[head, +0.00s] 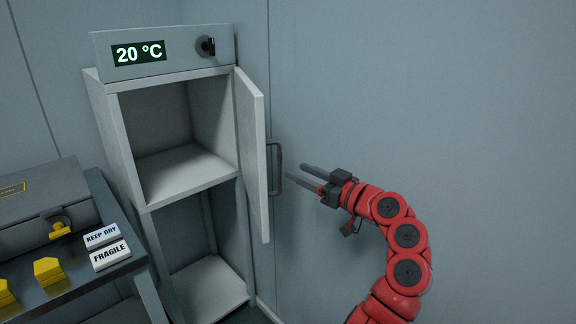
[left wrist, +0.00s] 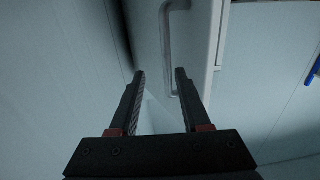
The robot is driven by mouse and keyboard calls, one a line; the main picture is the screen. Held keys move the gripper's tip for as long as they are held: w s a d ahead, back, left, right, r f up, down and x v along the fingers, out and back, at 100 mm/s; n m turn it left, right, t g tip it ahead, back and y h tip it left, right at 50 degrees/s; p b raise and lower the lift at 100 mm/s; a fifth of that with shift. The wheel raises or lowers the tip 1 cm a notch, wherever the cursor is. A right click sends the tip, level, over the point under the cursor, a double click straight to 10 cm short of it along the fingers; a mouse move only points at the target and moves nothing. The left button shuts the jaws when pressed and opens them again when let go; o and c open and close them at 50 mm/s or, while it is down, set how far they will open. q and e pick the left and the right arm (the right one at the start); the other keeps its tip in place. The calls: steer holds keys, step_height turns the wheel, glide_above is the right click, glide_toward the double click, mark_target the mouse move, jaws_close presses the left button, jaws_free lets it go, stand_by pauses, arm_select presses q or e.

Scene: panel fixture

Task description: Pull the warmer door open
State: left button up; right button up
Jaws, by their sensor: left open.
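The warmer (head: 141,195) is a pale two-level cabinet with a 20 °C display on top. Its door (head: 252,150) is hinged at the right side of the upper compartment and stands wide open, so the empty inside shows. The grey bar handle (head: 280,168) is on the door's outer face; it also shows in the left wrist view (left wrist: 166,50), ahead of the fingers. My left gripper (head: 296,171) is open and empty, just right of the handle, with a small gap between them. In the left wrist view its fingertips (left wrist: 160,73) point toward the door. My right gripper is not in view.
A dark bench (head: 115,275) stands at the left with a grey case (head: 45,210), yellow blocks (head: 47,269) and labels reading KEEP DRY (head: 102,236) and FRAGILE (head: 110,255). The lower compartment (head: 210,285) is open. A plain wall is behind my arm.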

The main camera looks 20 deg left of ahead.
arm_select(q)
steer(key=v, duration=1.1)
steer(key=shift+p, duration=0.3)
steer(key=shift+d, duration=0.15)
